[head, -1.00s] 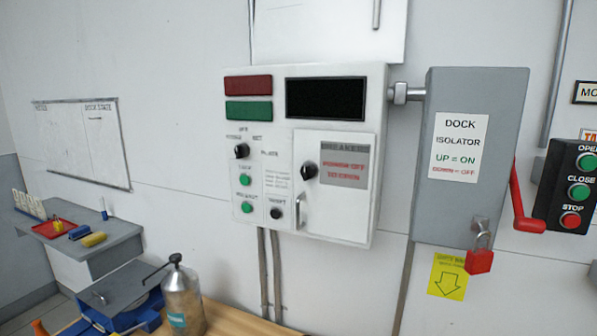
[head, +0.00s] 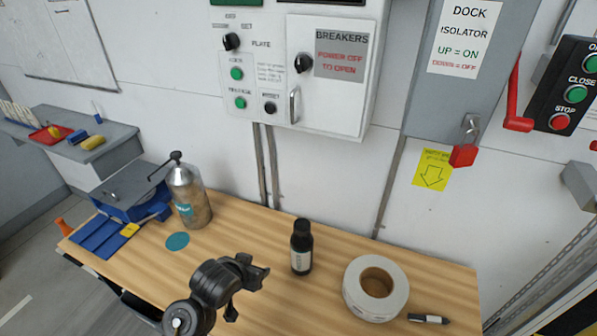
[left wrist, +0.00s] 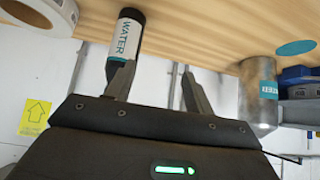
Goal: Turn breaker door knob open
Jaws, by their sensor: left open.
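The breaker door (head: 340,95) is a white panel labelled "BREAKERS, POWER OFF TO OPEN", on the wall control box. It sits closed. Its black round knob (head: 303,63) is at the door's upper left, and a metal pull handle (head: 295,105) is below it. My left gripper (head: 250,290) is low over the wooden bench, well below the knob and touching nothing that I can see. In the left wrist view its fingers (left wrist: 155,80) are apart and empty, with a water bottle (left wrist: 128,45) behind one finger. My right gripper is not in view.
The bench (head: 330,245) holds a black bottle (head: 301,247), a white tape roll (head: 375,290), a marker (head: 428,319) and a metal canister (head: 188,195). Right of the box, the isolator (head: 440,95) has its red lever (head: 515,95) pointing down and a red padlock (head: 463,155).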

